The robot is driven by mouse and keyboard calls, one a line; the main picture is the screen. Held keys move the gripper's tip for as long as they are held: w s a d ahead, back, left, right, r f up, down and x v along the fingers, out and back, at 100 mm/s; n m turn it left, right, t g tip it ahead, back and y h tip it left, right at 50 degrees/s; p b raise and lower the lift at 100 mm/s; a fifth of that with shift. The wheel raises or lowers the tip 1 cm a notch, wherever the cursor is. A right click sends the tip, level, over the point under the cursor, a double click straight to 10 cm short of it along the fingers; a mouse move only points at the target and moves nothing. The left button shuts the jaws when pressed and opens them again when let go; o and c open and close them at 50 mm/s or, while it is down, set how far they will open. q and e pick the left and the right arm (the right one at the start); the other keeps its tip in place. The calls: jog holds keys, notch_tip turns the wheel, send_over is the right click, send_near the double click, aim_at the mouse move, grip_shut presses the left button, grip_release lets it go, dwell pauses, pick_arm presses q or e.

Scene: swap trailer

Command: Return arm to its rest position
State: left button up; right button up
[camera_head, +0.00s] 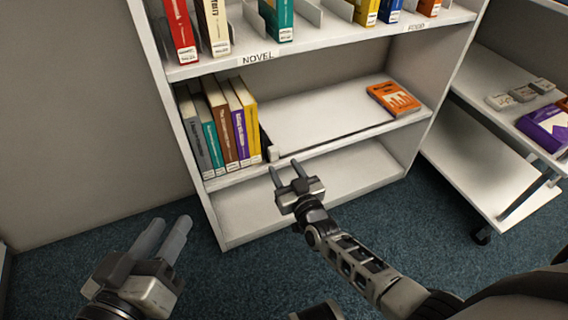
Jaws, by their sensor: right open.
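My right gripper (288,177) is open and empty in front of the bookshelf, near the front edge of the middle shelf. Its arm reaches in from the lower right. My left gripper (163,240) is low at the left, over the floor and apart from the shelf. Its two fingers stand side by side, and whether they are apart at the tips is hard to tell. Nothing shows between them.
The white bookshelf (194,181) holds a row of upright books (220,127) and an orange book (393,98) lying flat at right. More books stand on the upper shelf. A wheeled cart (500,188) stands at right. Blue carpet (400,225) is clear.

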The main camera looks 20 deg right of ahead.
pick_arm(q)
jog(key=shift+s+f, duration=0.35)
jog(key=shift+s, duration=0.3)
pick_arm(e)
jog(key=shift+s, duration=0.75)
pick_arm(q)
jog(key=shift+w, duration=0.1)
